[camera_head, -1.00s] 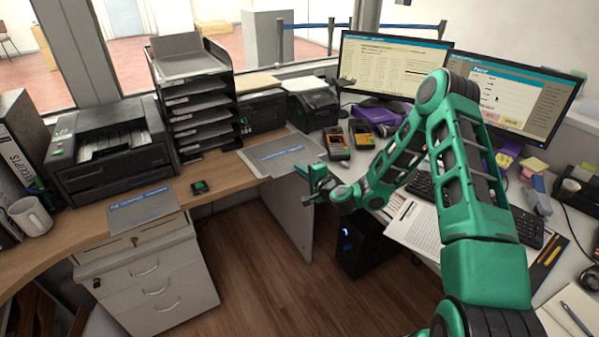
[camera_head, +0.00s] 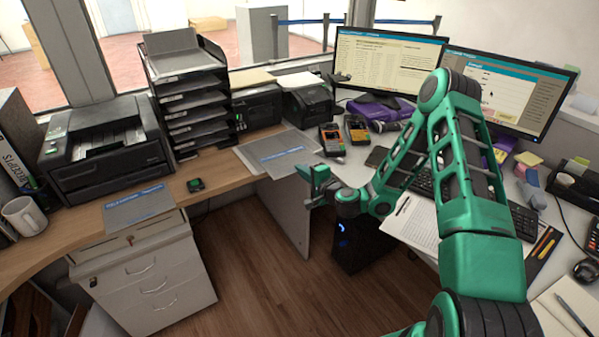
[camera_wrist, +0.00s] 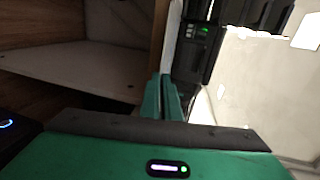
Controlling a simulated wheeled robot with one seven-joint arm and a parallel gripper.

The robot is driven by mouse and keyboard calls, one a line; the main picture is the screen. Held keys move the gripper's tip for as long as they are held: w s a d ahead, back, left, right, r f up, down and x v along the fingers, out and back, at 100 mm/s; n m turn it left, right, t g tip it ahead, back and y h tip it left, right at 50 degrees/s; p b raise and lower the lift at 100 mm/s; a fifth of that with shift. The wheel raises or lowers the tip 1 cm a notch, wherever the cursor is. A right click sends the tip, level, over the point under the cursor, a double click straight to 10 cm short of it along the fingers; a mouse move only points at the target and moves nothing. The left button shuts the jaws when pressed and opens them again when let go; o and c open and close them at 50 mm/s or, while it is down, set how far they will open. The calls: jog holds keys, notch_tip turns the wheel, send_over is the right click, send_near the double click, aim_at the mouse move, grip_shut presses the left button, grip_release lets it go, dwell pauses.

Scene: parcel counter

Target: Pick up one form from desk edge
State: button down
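A grey form with a blue header band (camera_head: 278,153) lies at the desk edge in the middle of the head view. A similar form (camera_head: 140,207) lies at the front edge of the wooden desk on the left. In the wrist view, my gripper's green fingers (camera_wrist: 168,98) look close together. A thin pale strip, perhaps the form's edge, shows beyond them. I see nothing clearly held, and the gap between the fingers is unclear.
A paper sheet (camera_head: 412,222) and keyboard (camera_head: 425,180) lie under my arm. A black tray stack (camera_head: 188,95) and printer (camera_head: 105,150) stand left. A dark computer case (camera_head: 358,245) is below the desk.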

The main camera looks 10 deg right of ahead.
jog(key=shift+s+d+r, duration=0.2)
jog(key=shift+s+r, duration=0.3)
jog(key=shift+s, duration=0.15)
jog(key=shift+s+d+r, duration=0.25)
jog(key=shift+s+r, duration=0.3)
jog(key=shift+s, duration=0.05)
jog(key=shift+s+d+r, duration=0.2)
jog(key=shift+s+r, duration=0.3)
jog(key=shift+s, duration=0.15)
